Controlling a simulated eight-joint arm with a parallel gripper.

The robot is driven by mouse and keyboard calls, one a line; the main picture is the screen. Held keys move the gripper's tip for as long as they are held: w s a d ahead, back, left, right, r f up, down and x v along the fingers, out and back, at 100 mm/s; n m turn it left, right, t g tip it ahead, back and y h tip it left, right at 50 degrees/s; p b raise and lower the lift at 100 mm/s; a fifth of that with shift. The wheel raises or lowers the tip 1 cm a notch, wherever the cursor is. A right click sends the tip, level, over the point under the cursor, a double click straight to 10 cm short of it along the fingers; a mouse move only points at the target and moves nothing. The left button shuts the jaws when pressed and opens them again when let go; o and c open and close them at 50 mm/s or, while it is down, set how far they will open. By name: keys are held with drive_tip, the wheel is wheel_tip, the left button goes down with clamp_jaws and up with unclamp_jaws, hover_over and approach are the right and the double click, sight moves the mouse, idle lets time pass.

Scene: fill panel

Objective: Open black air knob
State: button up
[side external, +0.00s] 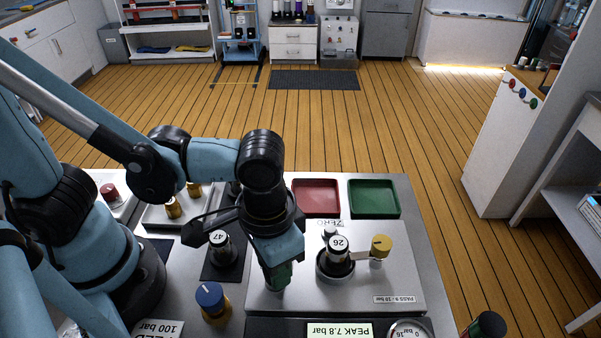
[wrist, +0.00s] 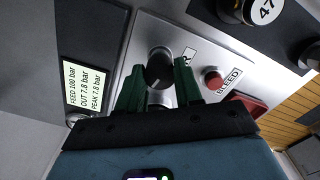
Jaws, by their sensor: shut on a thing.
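The black air knob (wrist: 160,67) is a round dark dial with a pale pointer mark, on the light metal panel. In the wrist view it sits between the two green fingers of my gripper (wrist: 159,84), which are shut on it. A label by the right finger is mostly covered, with only an "R" showing. In the side view my gripper (side external: 278,280) points down at the left part of the panel (side external: 405,275), and its fingers and wrist hide the knob.
A red BLEED button (wrist: 212,78) is close right of the fingers. A display (wrist: 84,88) reads FEED 100, OUT 7.8, PEAK 7.8 bar. A cylinder marked 26 (side external: 338,248) and a yellow-topped knob (side external: 381,246) stand on the panel. Red (side external: 316,196) and green (side external: 374,198) trays lie behind.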

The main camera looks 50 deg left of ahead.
drive_tip(key=o, duration=1)
drive_tip(key=shift+o, duration=0.2)
wheel_tip(320, 180, up, 12)
idle(0.4)
drive_tip(key=w+a+f+n+t, duration=0.1)
drive_tip(key=w+a+t, duration=0.2)
drive_tip(key=a, duration=0.6)
drive_tip(key=w+a+f+n+t, duration=0.1)
drive_tip(key=w+a+t, duration=0.3)
drive_tip(key=a, duration=0.5)
drive_tip(key=shift+w+f, duration=0.5)
drive_tip(key=shift+w, duration=0.75)
